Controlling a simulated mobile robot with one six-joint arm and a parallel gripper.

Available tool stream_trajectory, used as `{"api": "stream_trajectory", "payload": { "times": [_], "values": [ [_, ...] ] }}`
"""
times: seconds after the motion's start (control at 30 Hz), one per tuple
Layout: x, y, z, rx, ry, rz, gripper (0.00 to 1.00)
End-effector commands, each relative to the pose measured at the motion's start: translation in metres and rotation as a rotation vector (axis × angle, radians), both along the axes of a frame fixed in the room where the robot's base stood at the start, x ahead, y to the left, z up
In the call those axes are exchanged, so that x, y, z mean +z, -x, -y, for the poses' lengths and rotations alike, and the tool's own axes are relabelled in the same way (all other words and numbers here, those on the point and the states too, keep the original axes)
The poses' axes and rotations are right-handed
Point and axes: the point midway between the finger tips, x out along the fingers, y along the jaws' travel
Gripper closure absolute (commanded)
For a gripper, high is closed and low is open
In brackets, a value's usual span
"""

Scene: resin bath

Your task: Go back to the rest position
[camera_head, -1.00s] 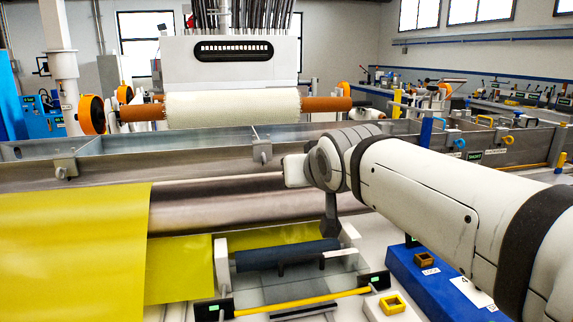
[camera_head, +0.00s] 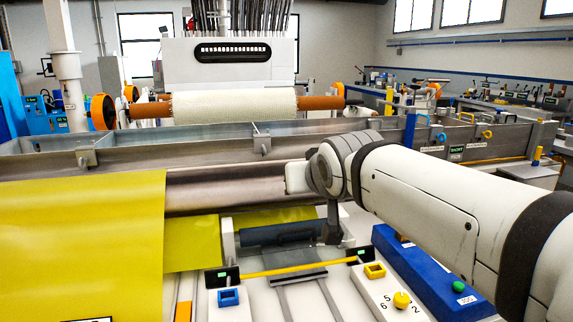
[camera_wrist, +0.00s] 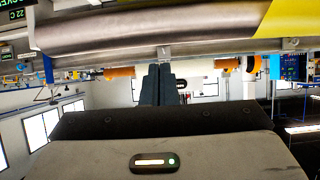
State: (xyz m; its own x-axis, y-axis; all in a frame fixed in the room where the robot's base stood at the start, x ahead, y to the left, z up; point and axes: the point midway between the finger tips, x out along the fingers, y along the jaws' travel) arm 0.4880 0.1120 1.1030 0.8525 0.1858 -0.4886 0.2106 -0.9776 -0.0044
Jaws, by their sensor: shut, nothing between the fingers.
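In the wrist view, which is upside down, my gripper (camera_wrist: 158,72) shows as two dark fingers held together with nothing between them. They stand out from the dark and grey gripper body, clear of any object. In the head view my pale arm reaches in from the right, over the front of the machine. Its wrist end is in front of the long metal roller (camera_head: 230,190), and I cannot make out the fingertips there. The roller also shows across the top of the wrist view (camera_wrist: 140,38).
A yellow sheet (camera_head: 75,235) hangs at the left front. A yellow bar (camera_head: 295,266) crosses before a dark blue roller (camera_head: 275,234). A blue box (camera_head: 420,275) and a panel with a yellow knob (camera_head: 402,299) lie below my arm. A white roll (camera_head: 235,104) is behind the metal trough (camera_head: 110,155).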

Motion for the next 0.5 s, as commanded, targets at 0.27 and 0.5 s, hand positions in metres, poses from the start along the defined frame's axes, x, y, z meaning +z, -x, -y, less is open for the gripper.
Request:
{"api": "stream_trajectory", "payload": {
  "times": [0.27, 0.5],
  "values": [
    [-0.014, 0.022, 0.026, -0.046, 0.037, -0.147, 1.00],
    [-0.033, 0.059, 0.057, -0.100, 0.073, -0.336, 1.00]
  ]
}}
